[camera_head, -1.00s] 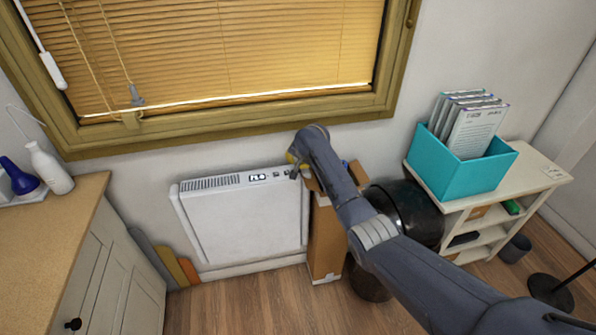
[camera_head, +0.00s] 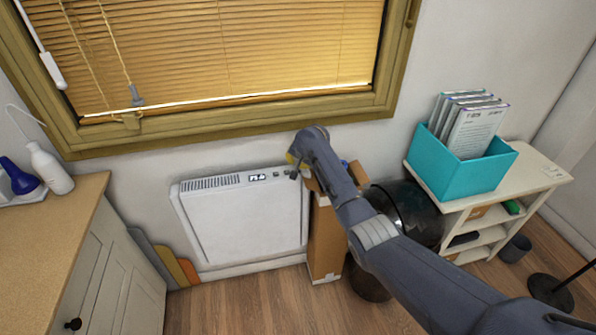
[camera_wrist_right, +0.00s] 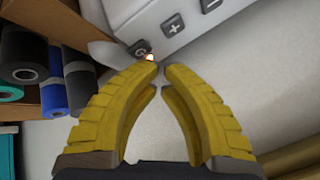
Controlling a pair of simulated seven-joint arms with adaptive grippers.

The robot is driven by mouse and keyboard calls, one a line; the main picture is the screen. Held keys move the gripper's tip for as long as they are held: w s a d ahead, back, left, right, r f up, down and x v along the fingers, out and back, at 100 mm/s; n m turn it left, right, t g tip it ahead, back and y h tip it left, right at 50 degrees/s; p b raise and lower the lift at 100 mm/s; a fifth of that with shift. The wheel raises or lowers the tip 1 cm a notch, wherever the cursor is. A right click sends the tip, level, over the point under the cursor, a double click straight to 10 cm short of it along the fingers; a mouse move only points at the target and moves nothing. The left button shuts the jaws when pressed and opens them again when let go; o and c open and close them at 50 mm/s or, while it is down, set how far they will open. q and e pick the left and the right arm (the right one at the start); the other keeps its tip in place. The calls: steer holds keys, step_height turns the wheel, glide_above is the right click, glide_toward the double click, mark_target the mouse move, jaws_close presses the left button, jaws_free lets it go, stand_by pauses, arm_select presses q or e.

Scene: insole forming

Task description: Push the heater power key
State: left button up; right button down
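The white heater (camera_head: 245,225) stands against the wall under the window, with a lit display (camera_head: 258,177) on its top panel. My right gripper (camera_head: 294,172) is at the right end of that panel. In the right wrist view, the yellow fingers of my right gripper (camera_wrist_right: 162,69) meet at the tips and hold nothing. The power key (camera_wrist_right: 138,47) is a dark key just beyond the tips, up and left. A small orange-red light (camera_wrist_right: 150,57) glows between it and the tips. I cannot tell if the tips touch the key. My left gripper is not in view.
A plus key (camera_wrist_right: 172,27) lies on the panel beside the power key. A cardboard box (camera_head: 325,240) with rolls in it stands right of the heater. A dark round bin (camera_head: 408,210) and a shelf (camera_head: 545,178) with a teal file box (camera_head: 458,168) are further right.

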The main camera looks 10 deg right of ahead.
steer(key=shift+f, duration=0.5)
stand_by(0.5)
steer(key=shift+r, duration=0.6)
step_height(320, 180, up, 6)
stand_by(0.9)
